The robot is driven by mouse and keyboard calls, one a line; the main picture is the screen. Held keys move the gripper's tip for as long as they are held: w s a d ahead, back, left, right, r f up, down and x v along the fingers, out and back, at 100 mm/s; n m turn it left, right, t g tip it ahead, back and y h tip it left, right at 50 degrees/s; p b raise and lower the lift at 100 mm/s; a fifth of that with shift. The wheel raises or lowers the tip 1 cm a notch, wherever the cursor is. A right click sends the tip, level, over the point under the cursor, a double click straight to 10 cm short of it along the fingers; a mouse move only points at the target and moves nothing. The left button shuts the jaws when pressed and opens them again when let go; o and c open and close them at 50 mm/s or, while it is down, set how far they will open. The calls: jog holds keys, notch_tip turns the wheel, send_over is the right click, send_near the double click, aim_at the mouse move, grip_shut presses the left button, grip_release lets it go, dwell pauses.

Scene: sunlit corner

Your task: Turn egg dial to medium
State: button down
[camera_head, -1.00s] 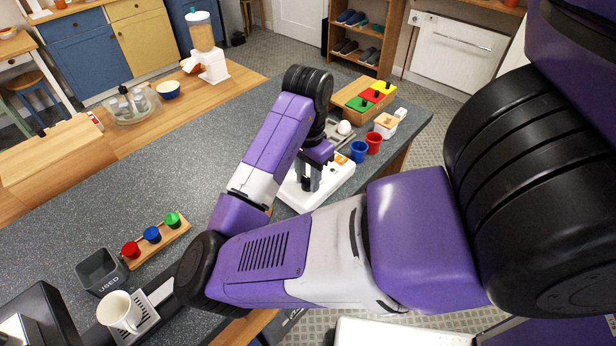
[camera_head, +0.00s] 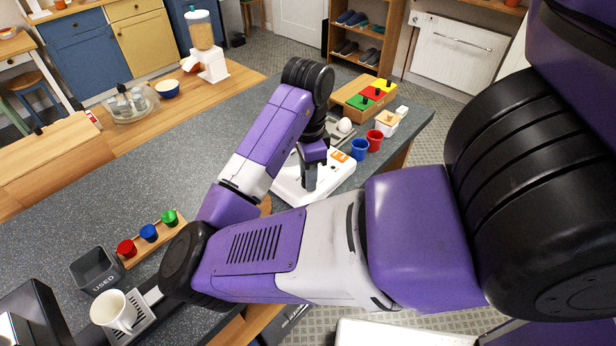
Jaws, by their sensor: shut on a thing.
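The white device (camera_head: 328,182) with an orange patch on its top lies on the grey counter, right of centre. My gripper (camera_head: 309,185) points down over it, its fingers low at the device's top. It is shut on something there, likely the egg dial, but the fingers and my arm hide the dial. The dial's markings and setting cannot be read. A white egg (camera_head: 344,125) sits in a grey holder just behind the device.
Blue cup (camera_head: 359,149) and red cup (camera_head: 375,140) stand close right of the device. A wooden box with coloured lids (camera_head: 365,97) is behind.

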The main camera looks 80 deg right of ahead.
jog(key=m+b, duration=0.2)
jog(key=m, duration=0.3)
jog(key=shift+m, duration=0.3)
dwell(0.4)
jog(key=c, duration=1.1)
grip_release()
jog(key=shift+o, duration=0.2)
jog(key=shift+r, duration=0.1)
notch_tip(320, 180, up, 8)
jog(key=shift+f, duration=0.15)
